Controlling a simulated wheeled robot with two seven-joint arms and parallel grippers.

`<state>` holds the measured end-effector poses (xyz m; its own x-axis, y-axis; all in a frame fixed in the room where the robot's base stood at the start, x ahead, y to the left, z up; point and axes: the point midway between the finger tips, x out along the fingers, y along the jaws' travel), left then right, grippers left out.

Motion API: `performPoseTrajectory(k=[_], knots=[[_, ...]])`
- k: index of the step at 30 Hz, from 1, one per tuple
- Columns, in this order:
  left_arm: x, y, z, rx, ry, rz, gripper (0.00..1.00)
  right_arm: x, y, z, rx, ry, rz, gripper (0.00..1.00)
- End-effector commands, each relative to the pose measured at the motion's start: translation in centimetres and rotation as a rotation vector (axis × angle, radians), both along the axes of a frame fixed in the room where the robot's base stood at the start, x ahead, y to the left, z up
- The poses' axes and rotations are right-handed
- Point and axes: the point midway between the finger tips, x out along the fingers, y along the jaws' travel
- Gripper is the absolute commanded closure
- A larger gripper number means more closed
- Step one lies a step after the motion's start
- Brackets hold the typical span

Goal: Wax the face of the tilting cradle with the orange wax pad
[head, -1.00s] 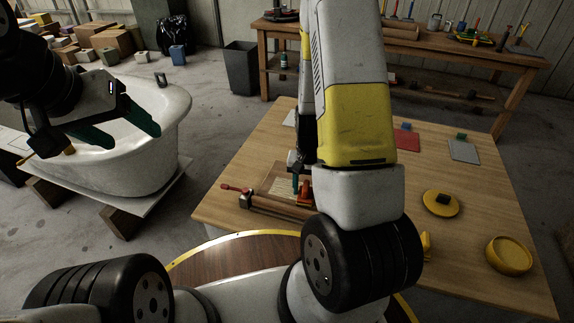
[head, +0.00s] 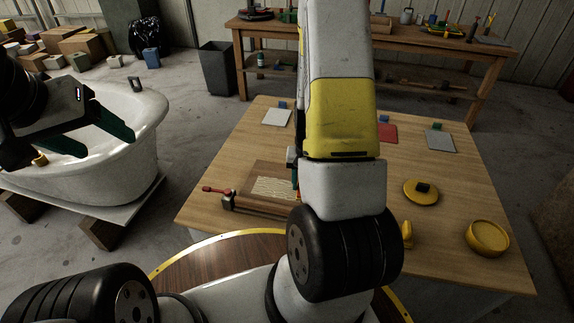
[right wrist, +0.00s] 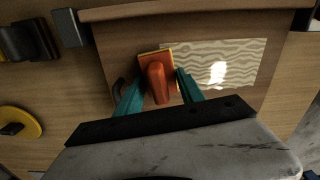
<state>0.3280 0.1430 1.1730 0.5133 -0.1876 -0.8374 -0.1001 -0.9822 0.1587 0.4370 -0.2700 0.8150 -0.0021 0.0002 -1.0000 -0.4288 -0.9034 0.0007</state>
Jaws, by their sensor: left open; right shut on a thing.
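The tilting cradle (head: 246,181) is a brown wooden frame on the table, with a pale, wavy-grained patch (head: 272,188) on its face. In the right wrist view the patch (right wrist: 230,68) is cream with wavy lines and a bright glossy spot. My right gripper (right wrist: 159,88) has its teal fingers shut on the orange wax pad (right wrist: 156,70), which is over the patch's left end; whether it presses on the face I cannot tell. In the head view my arm hides most of the pad. My left gripper (head: 109,147) is open and empty above the bathtub.
A white bathtub (head: 125,150) stands at the left. The wooden table (head: 420,225) also holds a yellow disc (head: 421,192), a yellow bowl (head: 487,238), a red sheet (head: 387,133) and a grey sheet (head: 440,141). A red-handled clamp (head: 217,190) sticks out at the cradle's left.

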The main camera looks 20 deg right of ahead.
Motion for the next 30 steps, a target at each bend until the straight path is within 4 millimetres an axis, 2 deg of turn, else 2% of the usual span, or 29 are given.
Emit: performPoseTrajectory(k=[3, 11, 24, 30], knots=[[0.0, 0.0, 0.0, 0.0, 0.0, 0.0, 0.33, 1.0, -0.7, 0.0, -0.003, -0.005, -0.001, 0.87], [0.0, 0.0, 0.0, 0.0, 0.0, 0.0, 0.33, 1.5, -0.9, 0.0, -0.002, -0.006, 0.001, 0.87], [0.0, 0.0, 0.0, 0.0, 0.0, 0.0, 0.33, 3.7, 2.3, 0.1, -0.001, -0.006, 0.004, 0.88], [0.0, 0.0, 0.0, 0.0, 0.0, 0.0, 0.33, 4.0, 2.8, 0.1, 0.0, -0.004, 0.001, 0.88]])
